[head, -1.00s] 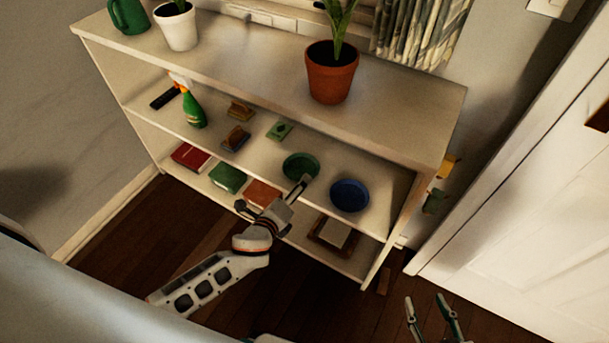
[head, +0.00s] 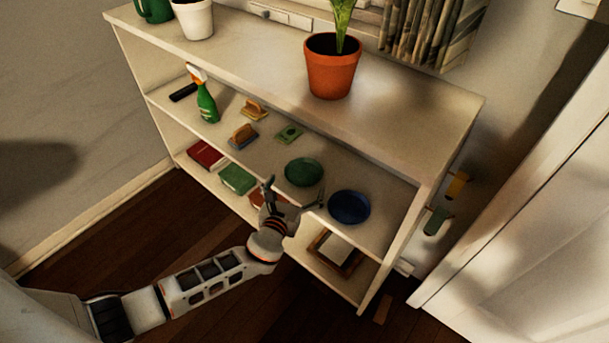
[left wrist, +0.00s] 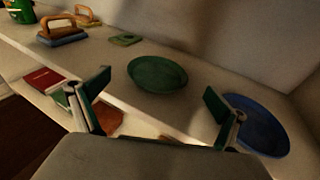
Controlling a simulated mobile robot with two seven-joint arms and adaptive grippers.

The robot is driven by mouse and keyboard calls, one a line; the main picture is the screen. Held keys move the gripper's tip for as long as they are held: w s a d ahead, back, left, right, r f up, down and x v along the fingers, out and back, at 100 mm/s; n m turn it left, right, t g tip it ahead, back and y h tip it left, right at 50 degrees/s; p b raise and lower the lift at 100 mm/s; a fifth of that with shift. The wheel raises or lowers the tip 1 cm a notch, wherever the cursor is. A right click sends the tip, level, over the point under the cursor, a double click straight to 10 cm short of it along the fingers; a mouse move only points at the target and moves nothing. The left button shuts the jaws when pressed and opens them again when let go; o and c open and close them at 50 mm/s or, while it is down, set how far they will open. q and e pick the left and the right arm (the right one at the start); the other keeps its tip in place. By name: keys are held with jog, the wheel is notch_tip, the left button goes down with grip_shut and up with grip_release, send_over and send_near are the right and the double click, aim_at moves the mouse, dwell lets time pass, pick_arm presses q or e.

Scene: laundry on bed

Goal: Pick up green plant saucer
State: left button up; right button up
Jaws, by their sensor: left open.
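The green plant saucer (head: 303,172) lies flat on the middle shelf, left of the blue saucer (head: 349,207). It also shows in the left wrist view (left wrist: 157,74), beyond and between my open fingers. My left gripper (head: 294,196) is open and empty at the shelf's front edge, just in front of the green saucer and apart from it. In the left wrist view its two fingers (left wrist: 160,105) are spread wide, with the blue saucer (left wrist: 256,124) behind the right finger. My right gripper is not in view.
The white shelf unit (head: 400,115) has a top board close above the saucers. Brushes (head: 243,136), a green sponge (head: 289,133) and a spray bottle (head: 207,103) stand to the left on the middle shelf. Books (head: 237,179) lie below. A potted plant (head: 331,72) stands on top.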

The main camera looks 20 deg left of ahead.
aim_at(302, 177)
pick_arm(q)
jog(key=w, duration=0.1)
jog(key=w+f+b, duration=0.1)
jog(key=w, duration=0.1)
jog(key=w+f+b, duration=0.1)
jog(key=w, duration=0.1)
jog(key=shift+w+a+f, duration=0.2)
jog(key=shift+f, duration=0.05)
jog(key=shift+w+r, duration=0.2)
jog(key=shift+w, duration=0.1)
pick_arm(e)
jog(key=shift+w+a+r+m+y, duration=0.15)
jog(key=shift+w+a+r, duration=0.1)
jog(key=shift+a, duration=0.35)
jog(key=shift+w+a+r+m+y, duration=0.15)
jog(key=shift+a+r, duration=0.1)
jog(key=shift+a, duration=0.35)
pick_arm(q)
jog(key=shift+r, duration=0.1)
jog(key=c, duration=1.3)
